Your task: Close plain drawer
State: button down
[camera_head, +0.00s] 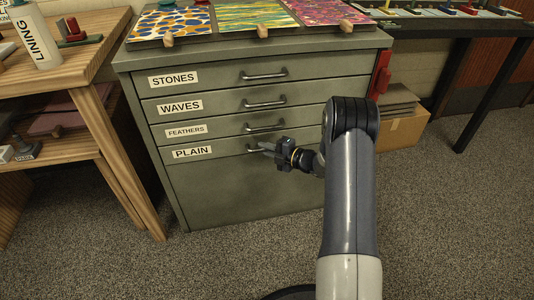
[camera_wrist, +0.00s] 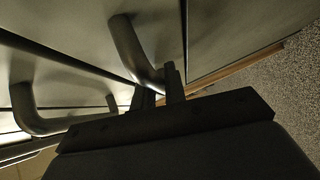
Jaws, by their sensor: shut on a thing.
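The plain drawer (camera_head: 228,154) is the lowest labelled drawer of the grey-green cabinet, with a white PLAIN label (camera_head: 192,152). Its front looks about level with the drawers above it; I cannot tell whether a small gap is left. My gripper (camera_head: 269,149) is at its metal bar handle and hides much of it. In the wrist view, my gripper's dark fingers (camera_wrist: 164,88) are shut on one end of the curved handle (camera_wrist: 130,45). Another drawer's handle (camera_wrist: 27,108) shows to the left there.
The stones drawer (camera_head: 220,78), waves drawer (camera_head: 222,104) and feathers drawer (camera_head: 225,128) above look shut. A wooden bench (camera_head: 108,150) stands close on the left. A cardboard box (camera_head: 404,132) is on the right. The speckled floor (camera_head: 250,250) in front is clear.

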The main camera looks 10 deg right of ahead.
jog(key=c, duration=1.7)
grip_release()
jog(key=shift+w+r, duration=0.1)
jog(key=shift+w, duration=0.1)
jog(key=shift+d, duration=0.15)
jog(key=p+v, duration=0.1)
jog(key=v, duration=0.4)
jog(key=p+v, duration=0.1)
jog(key=v, duration=0.5)
jog(key=shift+s+f+p, duration=0.15)
jog(key=shift+f+p, duration=0.1)
jog(key=shift+p, duration=0.05)
jog(key=shift+a, duration=0.2)
